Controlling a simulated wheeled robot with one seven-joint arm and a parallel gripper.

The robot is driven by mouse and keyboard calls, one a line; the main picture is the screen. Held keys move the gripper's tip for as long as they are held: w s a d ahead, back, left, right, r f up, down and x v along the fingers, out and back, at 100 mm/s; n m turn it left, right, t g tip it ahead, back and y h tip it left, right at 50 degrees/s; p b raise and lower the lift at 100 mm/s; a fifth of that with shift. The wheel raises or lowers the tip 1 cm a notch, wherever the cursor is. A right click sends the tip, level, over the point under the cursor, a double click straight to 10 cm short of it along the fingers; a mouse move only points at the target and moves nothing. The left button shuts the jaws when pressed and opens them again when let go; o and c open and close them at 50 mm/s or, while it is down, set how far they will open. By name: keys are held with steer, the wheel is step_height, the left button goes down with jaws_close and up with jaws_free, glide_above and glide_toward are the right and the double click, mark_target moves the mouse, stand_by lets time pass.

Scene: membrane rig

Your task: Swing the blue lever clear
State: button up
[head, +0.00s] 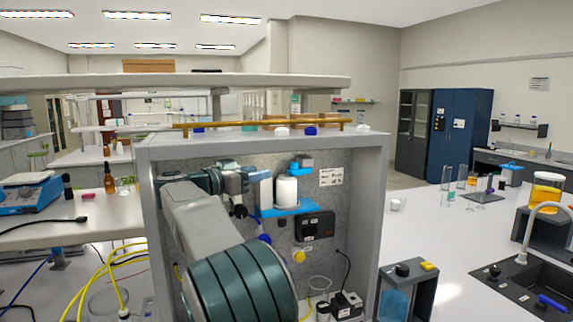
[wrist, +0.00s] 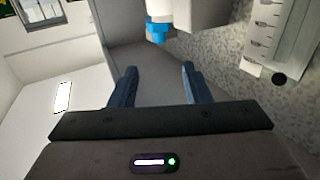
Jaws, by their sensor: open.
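My gripper (wrist: 158,80) is open, with its two blue fingers apart and nothing between them in the wrist view. A blue knob (head: 265,239) sits lower in the cabinet. I cannot tell which blue part is the lever; my arm hides some of the rig.
A black box (head: 315,226) is below the bracket, and a yellow knob (head: 299,256) is lower. A labelled panel (wrist: 275,40) stands at upper right in the wrist view.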

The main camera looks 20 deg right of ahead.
mark_target(291, 165)
steer(key=p+x, duration=0.3)
steer(key=x, duration=0.9)
jaws_close()
